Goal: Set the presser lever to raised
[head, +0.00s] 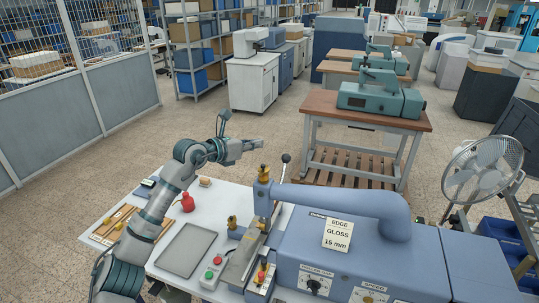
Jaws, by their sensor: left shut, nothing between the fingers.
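A thin metal lever with a dark ball knob (286,159), which looks like the presser lever, stands up behind the machine's brass-coloured head (263,174). It leans slightly right; its base is hidden behind the head. My left gripper (256,144) is shut and empty. In the picture it is above and left of the knob, apart from it. Its depth relative to the lever is hard to tell. My right gripper is not in view.
The white table holds a grey tray (187,250), a red bottle (187,202), a wooden holder (125,226) and a box with green and red buttons (213,270). A fan (483,170) stands at the right. Open floor lies behind the table.

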